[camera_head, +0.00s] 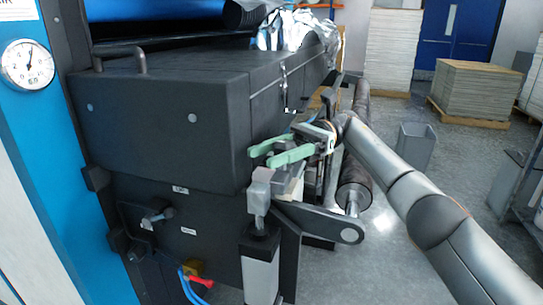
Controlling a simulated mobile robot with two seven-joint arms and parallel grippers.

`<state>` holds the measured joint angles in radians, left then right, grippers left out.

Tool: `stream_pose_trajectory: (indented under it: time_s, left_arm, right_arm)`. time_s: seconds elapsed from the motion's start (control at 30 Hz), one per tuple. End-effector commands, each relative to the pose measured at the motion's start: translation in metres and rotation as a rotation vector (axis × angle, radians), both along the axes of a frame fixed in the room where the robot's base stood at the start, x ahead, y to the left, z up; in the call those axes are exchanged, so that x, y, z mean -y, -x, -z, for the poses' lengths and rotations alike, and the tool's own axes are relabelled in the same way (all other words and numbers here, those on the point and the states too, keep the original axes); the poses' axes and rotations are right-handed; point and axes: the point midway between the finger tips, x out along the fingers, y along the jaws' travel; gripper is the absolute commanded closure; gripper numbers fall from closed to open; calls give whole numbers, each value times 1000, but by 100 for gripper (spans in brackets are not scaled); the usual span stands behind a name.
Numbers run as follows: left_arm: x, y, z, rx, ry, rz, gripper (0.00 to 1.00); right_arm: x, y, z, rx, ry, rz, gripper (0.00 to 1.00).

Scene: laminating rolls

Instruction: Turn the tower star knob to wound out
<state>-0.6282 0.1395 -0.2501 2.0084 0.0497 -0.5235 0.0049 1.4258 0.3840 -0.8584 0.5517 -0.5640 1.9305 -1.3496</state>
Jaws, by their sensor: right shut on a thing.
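My right gripper (262,155), with green fingers, reaches in from the right to the corner of the dark machine. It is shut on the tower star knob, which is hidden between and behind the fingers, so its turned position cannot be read. Just below the fingers, a grey block (260,190) sits on top of an upright post with a pale lower body (261,277). My left gripper is not in view.
The dark machine housing (170,125) fills the left. A black link arm (325,222) and a dark roller (354,185) lie beside the gripper. A red-handled valve (201,281) is low down. A grey bin (415,146) and stacked pallets (482,90) stand behind; floor between is open.

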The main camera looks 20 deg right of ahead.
Motion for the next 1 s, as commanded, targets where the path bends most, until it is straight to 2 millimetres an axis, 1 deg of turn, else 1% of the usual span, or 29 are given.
stream_pose_trajectory:
  time_s: [0.67,0.7,0.93,0.97,1.0]
  left_arm:
    - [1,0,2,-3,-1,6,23]
    - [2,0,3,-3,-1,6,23]
    - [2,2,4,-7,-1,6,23]
    - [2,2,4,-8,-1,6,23]
    - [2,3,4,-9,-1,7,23]
  right_arm:
    - [-1,1,-2,5,-6,-32,100]
    - [-1,1,-2,5,-6,-32,47]
    - [0,1,-1,3,-3,-31,21]
    - [0,1,-1,3,-3,-31,18]
    - [0,1,-1,3,-3,-31,18]
